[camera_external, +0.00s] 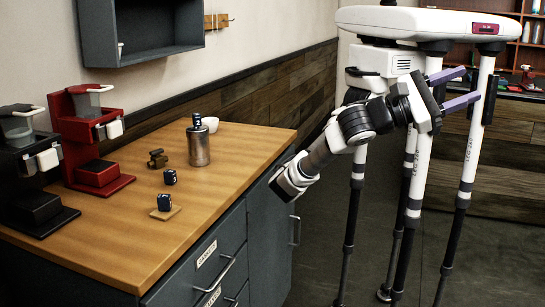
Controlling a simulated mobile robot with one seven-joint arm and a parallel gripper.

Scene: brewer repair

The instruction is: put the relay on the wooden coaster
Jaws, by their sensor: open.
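Several small dark blue cubes with white marks look like relays, and I cannot tell which one the task means. One blue cube (164,202) sits on the small square wooden coaster (176,212) near the counter's front. A second cube (170,177), marked 3, stands on the bare counter just behind it. A third cube (197,121), marked 2, is on top of the metal canister (199,149). My gripper (472,84) has two purple fingers spread apart and is empty. It points right, away from the counter, high beside my white legs.
Red (92,140) and black (32,165) brewers stand at the left of the wooden counter (110,238). A grey cabinet (140,30) hangs above. The counter's right front is clear.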

